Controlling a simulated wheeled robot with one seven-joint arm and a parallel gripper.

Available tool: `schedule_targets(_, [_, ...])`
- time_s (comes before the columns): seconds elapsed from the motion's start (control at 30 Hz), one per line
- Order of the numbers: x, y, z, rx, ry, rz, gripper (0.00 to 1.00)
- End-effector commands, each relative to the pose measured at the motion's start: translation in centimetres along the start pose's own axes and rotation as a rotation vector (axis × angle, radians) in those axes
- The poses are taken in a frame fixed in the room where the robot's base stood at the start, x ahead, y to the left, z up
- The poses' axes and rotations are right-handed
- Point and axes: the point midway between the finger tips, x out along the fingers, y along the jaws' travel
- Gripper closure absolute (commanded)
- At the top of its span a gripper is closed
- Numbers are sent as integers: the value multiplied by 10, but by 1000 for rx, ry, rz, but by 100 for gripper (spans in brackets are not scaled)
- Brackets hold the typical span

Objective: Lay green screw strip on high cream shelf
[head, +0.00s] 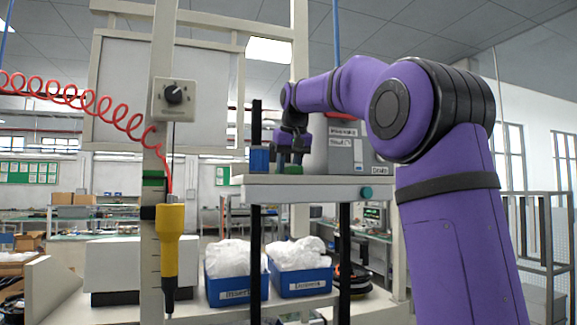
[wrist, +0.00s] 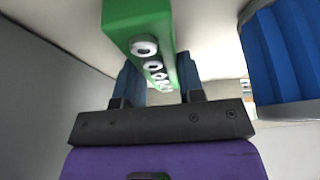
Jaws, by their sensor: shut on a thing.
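My gripper (head: 290,150) is shut on the green screw strip (wrist: 138,20). In the wrist view the strip runs between the two blue-padded fingers, with several round screw heads along one face. In the head view the strip (head: 293,170) shows as a small green piece just at the top of the high cream shelf (head: 310,190). I cannot tell whether the strip touches the shelf. The gripper partly hides the strip in the head view.
A grey labelled case (head: 362,155) stands on the shelf to the right of my gripper. A small blue box (head: 259,158) stands close to the left; a blue ribbed thing (wrist: 278,55) is at right in the wrist view. Blue bins (head: 232,292) sit below.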

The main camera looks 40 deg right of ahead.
Motion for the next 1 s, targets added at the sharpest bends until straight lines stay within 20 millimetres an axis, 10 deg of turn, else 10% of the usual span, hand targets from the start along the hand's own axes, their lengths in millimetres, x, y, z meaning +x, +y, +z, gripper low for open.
schedule_targets(0.3, [2,0,1,0,0,0,94])
schedule_targets(0.33, [2,0,1,0,0,0,62])
schedule_targets(0.43, [2,0,1,0,0,0,39])
schedule_targets(1.0, [-31,-1,-1,-1,4,0,39])
